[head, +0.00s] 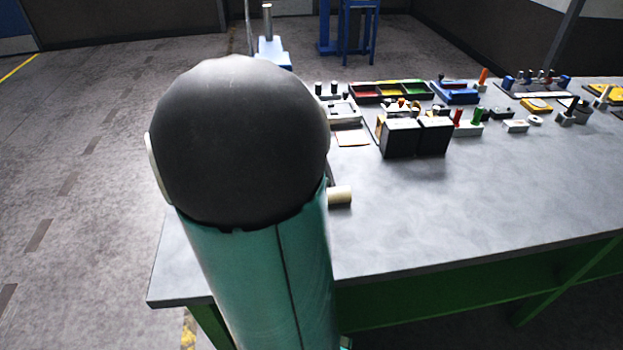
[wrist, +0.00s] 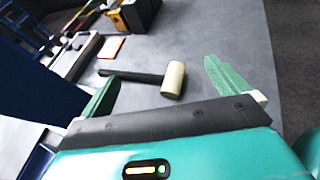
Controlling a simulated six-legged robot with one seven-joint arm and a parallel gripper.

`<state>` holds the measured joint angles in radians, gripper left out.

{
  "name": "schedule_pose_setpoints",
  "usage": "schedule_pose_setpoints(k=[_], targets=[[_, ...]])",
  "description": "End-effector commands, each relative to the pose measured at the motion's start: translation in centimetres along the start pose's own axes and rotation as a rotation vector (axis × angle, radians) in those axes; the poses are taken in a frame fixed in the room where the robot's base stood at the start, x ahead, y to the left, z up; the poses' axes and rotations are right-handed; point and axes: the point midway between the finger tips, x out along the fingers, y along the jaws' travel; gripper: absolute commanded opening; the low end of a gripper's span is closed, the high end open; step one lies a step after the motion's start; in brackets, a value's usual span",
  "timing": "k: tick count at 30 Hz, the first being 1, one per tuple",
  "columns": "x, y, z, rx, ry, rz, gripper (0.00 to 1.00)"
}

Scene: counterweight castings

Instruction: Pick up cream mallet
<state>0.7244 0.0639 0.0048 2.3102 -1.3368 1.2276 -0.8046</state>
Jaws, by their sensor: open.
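The cream mallet lies on the grey workbench. In the wrist view its cream cylindrical head (wrist: 173,80) and dark handle (wrist: 130,75) show, the handle pointing left. In the head view only the cream head (head: 340,195) shows, just right of my arm, which hides the rest. My gripper (wrist: 160,85) is open, its two green fingers spread wide to either side of the mallet. The mallet appears between and beyond the fingers, with nothing held. Whether a finger touches it cannot be told. In the head view my arm hides the gripper.
The grey workbench (head: 480,205) is clear right of the mallet. Two dark boxes (head: 415,138) stand behind it, near an orange-edged card (head: 352,138). A tray with coloured compartments (head: 391,91) and several small parts line the back. The bench's left edge is near my arm.

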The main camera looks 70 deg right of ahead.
Motion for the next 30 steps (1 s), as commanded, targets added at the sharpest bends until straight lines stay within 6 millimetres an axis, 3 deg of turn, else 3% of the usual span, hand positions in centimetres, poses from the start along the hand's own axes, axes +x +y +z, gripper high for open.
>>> schedule_pose_setpoints(k=[5,17,23,30], targets=[[1.3,-0.3,-1.0,-0.026,-0.015,-0.006,1.00],[4.3,-0.7,-7.4,-0.023,-0.012,-0.008,1.00],[5.8,-0.5,-7.1,-0.017,-0.013,-0.008,1.00],[9.6,-0.4,-7.1,-0.018,-0.012,-0.011,1.00]])
